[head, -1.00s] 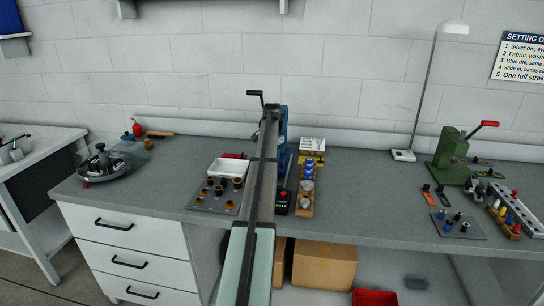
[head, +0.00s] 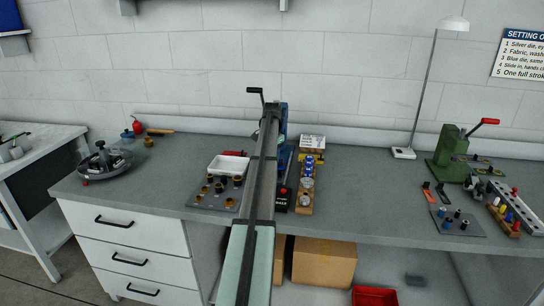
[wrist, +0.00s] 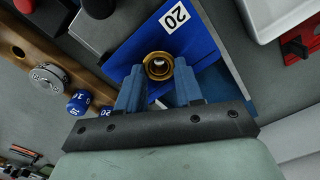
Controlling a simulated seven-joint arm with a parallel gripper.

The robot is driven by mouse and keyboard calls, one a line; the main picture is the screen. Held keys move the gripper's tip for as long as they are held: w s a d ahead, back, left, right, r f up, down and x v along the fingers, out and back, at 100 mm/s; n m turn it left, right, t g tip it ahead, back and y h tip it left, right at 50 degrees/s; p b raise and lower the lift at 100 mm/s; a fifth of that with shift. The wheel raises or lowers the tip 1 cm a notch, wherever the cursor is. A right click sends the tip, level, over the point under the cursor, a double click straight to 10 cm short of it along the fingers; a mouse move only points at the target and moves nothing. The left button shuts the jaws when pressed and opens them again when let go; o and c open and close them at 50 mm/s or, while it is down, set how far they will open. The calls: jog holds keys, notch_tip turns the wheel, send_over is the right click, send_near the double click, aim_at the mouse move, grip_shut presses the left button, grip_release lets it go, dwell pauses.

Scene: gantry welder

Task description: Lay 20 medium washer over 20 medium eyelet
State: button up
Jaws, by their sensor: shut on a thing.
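In the wrist view, my gripper (wrist: 159,78) has its two blue fingers closed around a brass ring, which looks like the medium washer (wrist: 148,70). The ring is over a blue sheet (wrist: 205,22) with a white "20" label. Something small and pale shows inside the ring; I cannot tell whether it is the medium eyelet, or whether the ring touches anything below. In the head view, my arm hides the gripper and the ring, in front of a blue press (head: 284,118).
A wooden rack (head: 304,203) with blue-capped pieces stands to the right of my arm. A white tray (head: 228,164) and a plate of brass parts (head: 199,199) lie to its left. A green press (head: 450,155) stands farther right.

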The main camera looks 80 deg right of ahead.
jog(key=shift+f, duration=0.3)
jog(key=o, duration=1.1)
jog(key=shift+c, duration=0.2)
jog(key=shift+s, duration=0.1)
